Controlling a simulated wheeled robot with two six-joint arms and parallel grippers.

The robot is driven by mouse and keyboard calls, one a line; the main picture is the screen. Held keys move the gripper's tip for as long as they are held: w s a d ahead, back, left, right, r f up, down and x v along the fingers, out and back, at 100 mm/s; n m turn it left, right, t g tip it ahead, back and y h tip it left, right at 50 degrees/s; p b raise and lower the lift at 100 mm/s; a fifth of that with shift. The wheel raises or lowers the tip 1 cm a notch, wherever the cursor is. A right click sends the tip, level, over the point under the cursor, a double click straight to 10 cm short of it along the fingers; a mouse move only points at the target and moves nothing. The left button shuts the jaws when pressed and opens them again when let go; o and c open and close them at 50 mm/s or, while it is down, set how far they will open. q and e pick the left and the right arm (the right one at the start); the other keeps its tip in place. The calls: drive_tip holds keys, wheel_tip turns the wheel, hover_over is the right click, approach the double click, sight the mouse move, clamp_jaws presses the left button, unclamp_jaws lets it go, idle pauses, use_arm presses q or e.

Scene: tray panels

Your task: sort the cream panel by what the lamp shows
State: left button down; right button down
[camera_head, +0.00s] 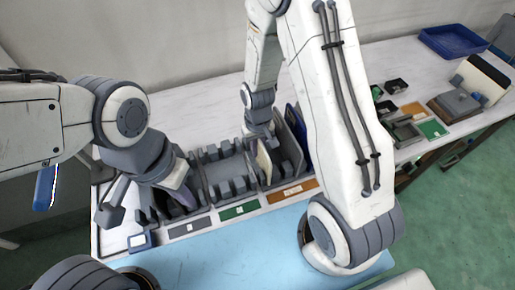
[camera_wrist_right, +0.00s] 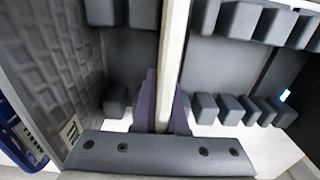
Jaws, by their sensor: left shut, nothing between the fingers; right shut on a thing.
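The cream panel (camera_head: 264,162) stands nearly upright at the left side of the rack section behind the orange label (camera_head: 292,191). My right gripper (camera_head: 262,138) is shut on its upper edge. In the right wrist view the panel (camera_wrist_right: 173,60) shows edge-on between the purple fingertips (camera_wrist_right: 165,112), with grey slot blocks on both sides. I cannot tell whether it is fully seated. My left gripper (camera_head: 184,194) is shut and empty over the leftmost section, behind the grey label (camera_head: 190,227). No lamp can be identified for certain, so its colour cannot be told.
The middle section has a green label (camera_head: 239,210). A dark blue panel (camera_head: 297,134) stands at the rack's right. A small framed white-blue piece (camera_head: 139,241) lies front left. Right of my right arm are a blue tray (camera_head: 452,41), small boxes and a green plate (camera_head: 432,128).

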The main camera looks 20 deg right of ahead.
drive_tip(key=c, duration=0.9)
unclamp_jaws()
wheel_tip(320, 180, up, 10)
drive_tip(key=shift+r, duration=0.25)
drive_tip(key=s+a+r+n, duration=0.2)
drive_tip(key=s+a+r, duration=0.1)
drive_tip(key=s, duration=0.3)
drive_tip(key=s+a+r+n, duration=0.2)
drive_tip(key=s+a+r, duration=0.1)
drive_tip(key=s, duration=0.3)
drive_tip(key=s+a+r+n+y, duration=0.1)
drive_tip(key=s+a+r+n, duration=0.2)
drive_tip(key=s, duration=0.3)
drive_tip(key=shift+s+a+r, duration=0.2)
drive_tip(key=shift+a+r, duration=0.1)
drive_tip(key=shift+a, duration=0.35)
